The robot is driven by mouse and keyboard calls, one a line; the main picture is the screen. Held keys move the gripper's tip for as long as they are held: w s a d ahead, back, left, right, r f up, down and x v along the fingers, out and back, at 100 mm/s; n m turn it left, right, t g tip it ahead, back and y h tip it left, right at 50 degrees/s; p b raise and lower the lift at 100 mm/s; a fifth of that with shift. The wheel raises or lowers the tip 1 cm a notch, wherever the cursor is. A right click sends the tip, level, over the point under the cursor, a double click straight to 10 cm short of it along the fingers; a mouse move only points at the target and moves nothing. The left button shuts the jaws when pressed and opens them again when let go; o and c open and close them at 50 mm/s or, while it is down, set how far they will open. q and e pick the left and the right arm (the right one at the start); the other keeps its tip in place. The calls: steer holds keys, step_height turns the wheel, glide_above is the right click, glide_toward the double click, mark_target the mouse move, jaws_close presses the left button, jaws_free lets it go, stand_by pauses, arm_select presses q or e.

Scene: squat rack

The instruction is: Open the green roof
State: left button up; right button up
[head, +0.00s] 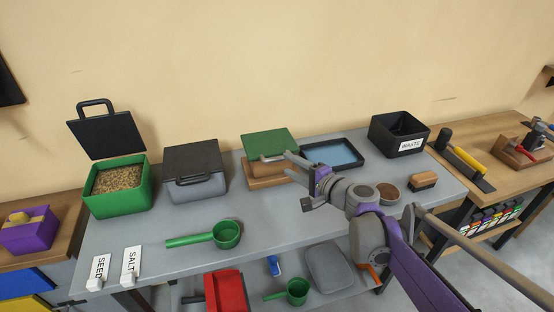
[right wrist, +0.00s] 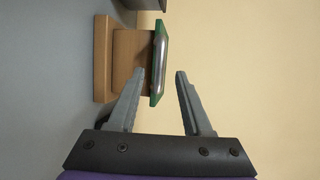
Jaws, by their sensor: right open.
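The green roof (head: 270,143) sits on top of a small wooden box (head: 265,176) at the back of the grey table in the head view. The roof looks down on the body. My right gripper (head: 287,157) is at the front right of the roof. In the right wrist view my right gripper (right wrist: 160,73) is open, and the roof's edge shows between its fingers. Contact cannot be told. My left gripper is not in view.
A dark lidded grey box (head: 199,187) stands left of the wooden box. A black tray with a blue inside (head: 333,154) lies close on the right. A black waste bin (head: 385,140) stands farther right. A green scoop (head: 215,236) lies in front.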

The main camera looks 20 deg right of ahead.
mark_target(280, 160)
steer(key=x, duration=0.6)
jaws_close()
steer(key=shift+f, duration=0.1)
stand_by(1.2)
